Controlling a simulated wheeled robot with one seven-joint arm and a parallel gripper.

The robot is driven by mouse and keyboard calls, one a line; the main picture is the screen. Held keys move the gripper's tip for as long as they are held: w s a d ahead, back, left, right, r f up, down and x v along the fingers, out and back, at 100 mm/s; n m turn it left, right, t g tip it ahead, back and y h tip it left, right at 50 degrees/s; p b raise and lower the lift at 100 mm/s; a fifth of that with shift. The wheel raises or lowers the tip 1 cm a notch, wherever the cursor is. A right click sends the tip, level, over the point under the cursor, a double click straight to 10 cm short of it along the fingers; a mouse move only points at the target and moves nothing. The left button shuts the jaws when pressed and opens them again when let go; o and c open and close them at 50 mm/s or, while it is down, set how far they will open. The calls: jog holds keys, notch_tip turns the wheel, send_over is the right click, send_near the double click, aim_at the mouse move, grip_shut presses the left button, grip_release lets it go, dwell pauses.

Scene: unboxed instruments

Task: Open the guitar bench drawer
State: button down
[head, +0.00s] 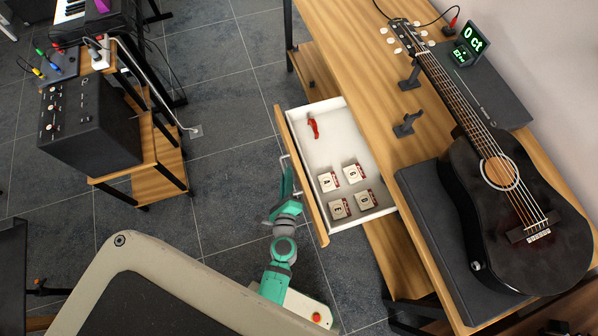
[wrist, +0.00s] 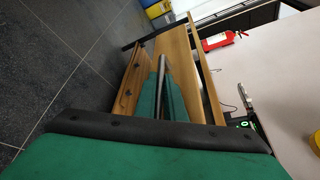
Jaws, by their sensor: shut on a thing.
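The guitar bench drawer (head: 340,133) is pulled well out of the wooden bench (head: 345,42) in the head view. Its white inside shows from above, and its wooden front (head: 300,180) faces left. My green gripper (head: 287,172) is at the outer side of that front, shut on the drawer handle (head: 283,158), a thin metal bar mostly hidden by the fingers.
The drawer holds several small string packets (head: 352,173) and a red tool (head: 314,127). A black guitar (head: 515,190) lies on the bench top beside a tuner display (head: 470,42). A black amplifier (head: 88,125) on a wooden stand is at left. Tiled floor (head: 215,95) between is clear.

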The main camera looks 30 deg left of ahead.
jog(key=shift+s+a, duration=0.4)
jog(key=shift+s, duration=0.2)
jog(key=c, duration=2.1)
grip_release()
jog(key=shift+a, duration=0.1)
jog(key=shift+s, duration=0.1)
jog(key=v, duration=1)
jog(key=shift+s+r, duration=0.2)
jog(key=shift+s, duration=0.1)
jog(key=shift+w, duration=0.1)
